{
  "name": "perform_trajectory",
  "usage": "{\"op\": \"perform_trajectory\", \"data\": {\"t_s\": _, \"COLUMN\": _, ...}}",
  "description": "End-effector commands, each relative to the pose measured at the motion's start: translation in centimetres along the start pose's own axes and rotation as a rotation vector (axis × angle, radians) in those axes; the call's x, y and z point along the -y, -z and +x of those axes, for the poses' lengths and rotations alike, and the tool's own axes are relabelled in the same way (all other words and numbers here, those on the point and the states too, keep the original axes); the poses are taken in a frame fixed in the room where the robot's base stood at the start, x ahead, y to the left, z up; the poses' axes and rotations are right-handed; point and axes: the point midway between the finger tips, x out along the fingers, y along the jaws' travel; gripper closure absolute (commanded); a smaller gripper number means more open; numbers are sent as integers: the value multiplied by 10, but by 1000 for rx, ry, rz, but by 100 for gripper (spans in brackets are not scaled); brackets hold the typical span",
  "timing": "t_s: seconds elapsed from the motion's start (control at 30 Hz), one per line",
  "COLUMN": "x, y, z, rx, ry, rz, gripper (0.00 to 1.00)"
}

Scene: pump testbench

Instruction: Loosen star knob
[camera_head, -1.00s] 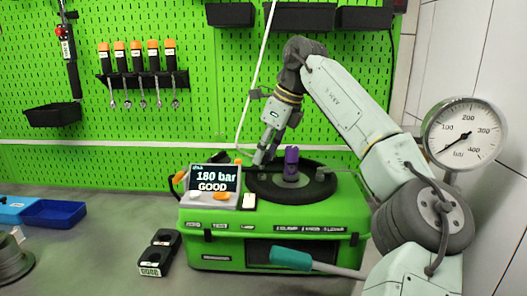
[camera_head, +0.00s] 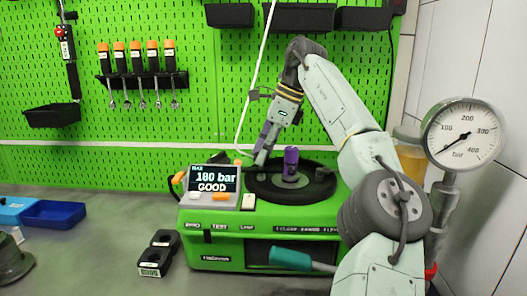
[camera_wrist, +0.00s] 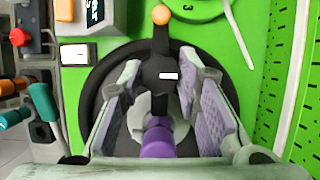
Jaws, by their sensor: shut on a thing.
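A black star knob (camera_wrist: 160,76) with a small white label shows between my fingers in the wrist view. An arm with an orange tip (camera_wrist: 161,15) points away from it. My gripper (camera_wrist: 161,82) is shut on the star knob, a purple-padded finger on each side. In the head view my gripper (camera_head: 262,158) reaches down to the left part of the dark round plate (camera_head: 325,188) on the green testbench (camera_head: 215,248). A purple cylinder (camera_head: 291,163) stands upright on the plate, and shows near the palm in the wrist view (camera_wrist: 158,140). The knob is hard to make out in the head view.
A display (camera_head: 212,180) reads 180 bar GOOD. A teal-handled lever (camera_head: 291,258) sticks out in front of the bench. A black block (camera_head: 158,252) lies left of the bench.

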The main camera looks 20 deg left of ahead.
Motion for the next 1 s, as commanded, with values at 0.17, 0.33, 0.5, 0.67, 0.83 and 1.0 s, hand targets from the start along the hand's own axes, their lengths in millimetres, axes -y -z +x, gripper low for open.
{"op": "perform_trajectory", "data": {"t_s": 0.17, "x": 0, "y": 0, "z": 0, "rx": 0, "ry": 1, "rz": -1, "gripper": 98}}
{"op": "perform_trajectory", "data": {"t_s": 0.33, "x": 0, "y": 0, "z": 0, "rx": 0, "ry": 1, "rz": 0, "gripper": 60}}
{"op": "perform_trajectory", "data": {"t_s": 0.5, "x": 0, "y": 0, "z": 0, "rx": 0, "ry": 0, "rz": 0, "gripper": 50}}
{"op": "perform_trajectory", "data": {"t_s": 0.67, "x": 0, "y": 0, "z": 0, "rx": 0, "ry": 0, "rz": 0, "gripper": 50}}
{"op": "perform_trajectory", "data": {"t_s": 0.83, "x": 0, "y": 0, "z": -2, "rx": 0, "ry": 1, "rz": 1, "gripper": 50}}
{"op": "perform_trajectory", "data": {"t_s": 1.0, "x": 0, "y": 6, "z": -15, "rx": 2, "ry": 2, "rz": 5, "gripper": 50}}
